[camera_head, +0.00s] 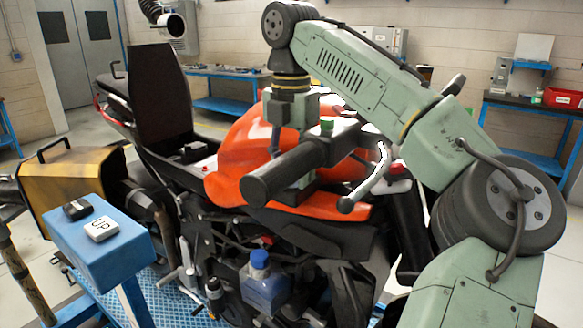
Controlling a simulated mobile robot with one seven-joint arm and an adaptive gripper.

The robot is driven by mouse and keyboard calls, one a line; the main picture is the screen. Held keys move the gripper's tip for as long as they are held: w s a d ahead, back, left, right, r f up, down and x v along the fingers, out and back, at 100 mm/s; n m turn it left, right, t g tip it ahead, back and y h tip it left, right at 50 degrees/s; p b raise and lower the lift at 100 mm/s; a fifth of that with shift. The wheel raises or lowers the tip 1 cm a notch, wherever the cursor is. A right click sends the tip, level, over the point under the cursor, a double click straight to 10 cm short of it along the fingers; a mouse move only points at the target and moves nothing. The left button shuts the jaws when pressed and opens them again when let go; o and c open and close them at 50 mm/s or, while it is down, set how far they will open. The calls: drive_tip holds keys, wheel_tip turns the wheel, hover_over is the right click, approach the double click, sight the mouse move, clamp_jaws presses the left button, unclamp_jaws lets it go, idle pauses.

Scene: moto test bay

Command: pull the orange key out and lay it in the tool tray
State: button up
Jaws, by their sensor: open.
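The motorcycle with an orange tank (240,145) stands in the middle of the camera_head view. My arm bends over it from the right, and my gripper (291,128) points down just behind the near black handlebar grip (290,172). The gripper is open. The handlebar hides much of its lower end, so I cannot see whether a finger touches anything. I cannot make out the orange key, which may be hidden by the handlebar or my arm. I cannot identify a tool tray.
A blue box (105,262) with a black block and an "UP" block stands at front left. A blue bottle (264,285) is low beside the engine. Levers (367,185) jut out near my gripper. Blue workbenches (225,106) stand behind, with a red bin (563,98) at right.

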idle(0.7)
clamp_jaws()
idle(0.3)
drive_tip(key=o, duration=0.5)
unclamp_jaws()
drive_tip(key=shift+r, duration=0.15)
